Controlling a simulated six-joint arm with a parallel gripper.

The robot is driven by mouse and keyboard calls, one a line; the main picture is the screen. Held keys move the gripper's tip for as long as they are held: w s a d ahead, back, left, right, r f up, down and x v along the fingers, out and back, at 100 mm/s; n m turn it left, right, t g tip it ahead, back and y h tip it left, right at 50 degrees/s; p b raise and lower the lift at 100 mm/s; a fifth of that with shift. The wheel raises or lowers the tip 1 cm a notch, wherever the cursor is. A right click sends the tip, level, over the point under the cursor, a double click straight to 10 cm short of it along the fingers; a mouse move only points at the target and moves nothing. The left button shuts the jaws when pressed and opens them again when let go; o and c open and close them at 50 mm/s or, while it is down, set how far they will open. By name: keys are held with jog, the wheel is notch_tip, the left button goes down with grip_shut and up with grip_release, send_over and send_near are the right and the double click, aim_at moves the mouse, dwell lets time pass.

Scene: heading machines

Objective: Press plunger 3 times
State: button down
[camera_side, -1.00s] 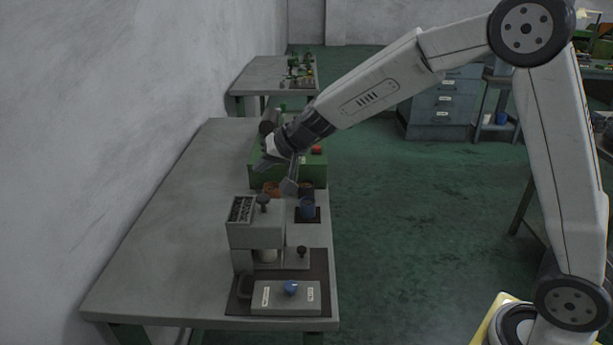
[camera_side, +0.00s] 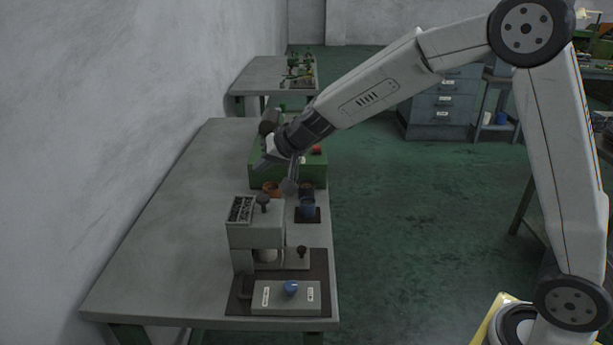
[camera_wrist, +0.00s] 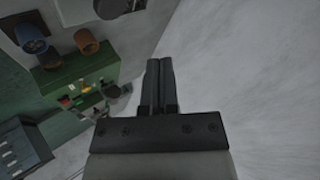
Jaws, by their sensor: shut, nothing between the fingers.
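The grey bench machine (camera_side: 256,235) stands at the near end of the table in the side view. A dark knob (camera_side: 263,204) stands upright on its top, and a smaller dark knob (camera_side: 302,251) stands on its right side; I cannot tell which is the plunger. My gripper (camera_side: 263,163) is shut and empty, above the table beyond the machine, apart from both knobs. Its two dark fingers (camera_wrist: 159,75) lie together in the wrist view and touch nothing.
A green machine (camera_side: 313,174) with a red part stands behind my gripper. A blue cup (camera_side: 307,207) and an orange-brown cup (camera_side: 271,188) stand between the two machines. A grey block with a blue knob (camera_side: 290,288) is at the near edge. The table's left side is clear.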

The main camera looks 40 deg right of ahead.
aim_at(265, 199)
jog(key=shift+r, duration=0.1)
dwell(0.7)
jog(key=shift+r, duration=1.85)
jog(key=shift+f, duration=0.1)
jog(key=shift+f, duration=4.3)
